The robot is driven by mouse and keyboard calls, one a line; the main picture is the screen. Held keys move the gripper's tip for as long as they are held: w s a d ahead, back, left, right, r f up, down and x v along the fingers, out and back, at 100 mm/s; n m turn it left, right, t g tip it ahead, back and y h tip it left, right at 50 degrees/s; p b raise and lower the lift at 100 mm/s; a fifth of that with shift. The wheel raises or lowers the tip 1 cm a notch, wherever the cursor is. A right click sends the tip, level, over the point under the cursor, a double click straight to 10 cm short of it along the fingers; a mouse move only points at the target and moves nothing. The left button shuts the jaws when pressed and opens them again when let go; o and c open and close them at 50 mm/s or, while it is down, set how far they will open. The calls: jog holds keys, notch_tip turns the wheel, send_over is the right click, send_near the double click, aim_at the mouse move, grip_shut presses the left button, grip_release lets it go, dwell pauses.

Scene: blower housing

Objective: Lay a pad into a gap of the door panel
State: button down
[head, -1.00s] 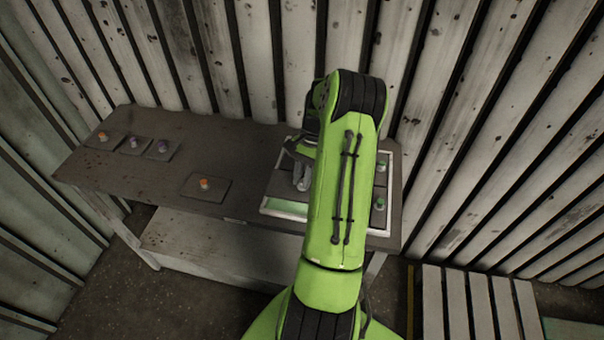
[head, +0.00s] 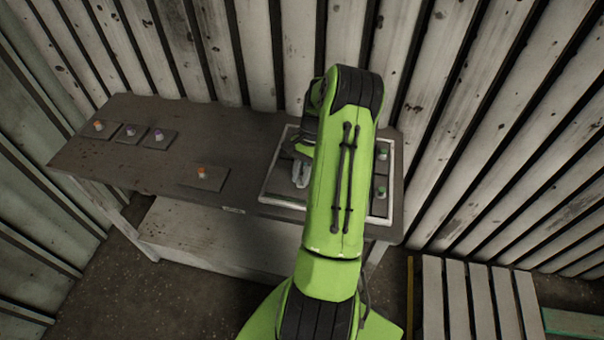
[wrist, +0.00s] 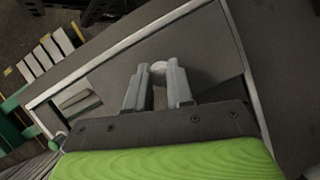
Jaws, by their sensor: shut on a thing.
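The door panel (head: 285,203) lies on the table as a flat tray with a light rim; the rim also shows in the wrist view (wrist: 115,48). My gripper (head: 301,174) is over its left part. In the wrist view my gripper (wrist: 158,88) is shut on the pale knob of a dark grey pad (wrist: 208,58). The pad lies flat within the rim, close to its edge; whether it is fully seated I cannot tell. Two pads with green knobs (head: 382,155) (head: 381,192) are at the panel's right. My arm hides the panel's middle.
A slatted pallet (head: 480,300) stands on the floor at right. Corrugated walls close in behind the table.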

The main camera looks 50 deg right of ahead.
jog(key=shift+f, duration=0.3)
dwell(0.4)
jog(key=shift+f, duration=0.2)
jog(key=shift+f, duration=0.3)
dwell(0.3)
jog(key=shift+c, duration=2.2)
grip_release()
jog(key=shift+r, duration=0.1)
notch_tip(320, 180, up, 7)
jog(key=p, duration=0.5)
jog(key=shift+r, duration=0.1)
